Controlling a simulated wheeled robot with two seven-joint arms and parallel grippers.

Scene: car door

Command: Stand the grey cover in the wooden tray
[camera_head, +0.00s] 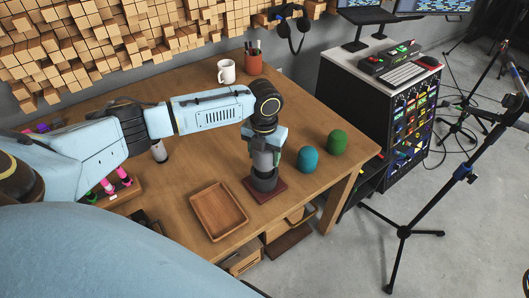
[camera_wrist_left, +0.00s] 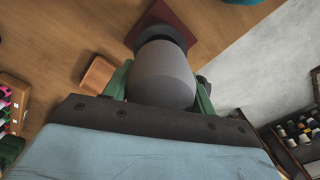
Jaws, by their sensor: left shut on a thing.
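My left gripper (camera_head: 265,143) is shut on the grey cover (camera_head: 263,160), a rounded grey piece. In the left wrist view the cover (camera_wrist_left: 160,75) sits between green fingers. The cover is upright, directly over a dark round piece (camera_head: 264,182) on a dark red square base (camera_head: 266,193). I cannot tell whether the cover still touches that dark piece. The wooden tray (camera_head: 218,210) is empty and lies on the table to the left and nearer me. My right gripper is not in view.
A blue rounded piece (camera_head: 308,159) and a green one (camera_head: 337,142) stand right of the base. A white mug (camera_head: 226,71) and a pen cup (camera_head: 254,64) stand at the back.

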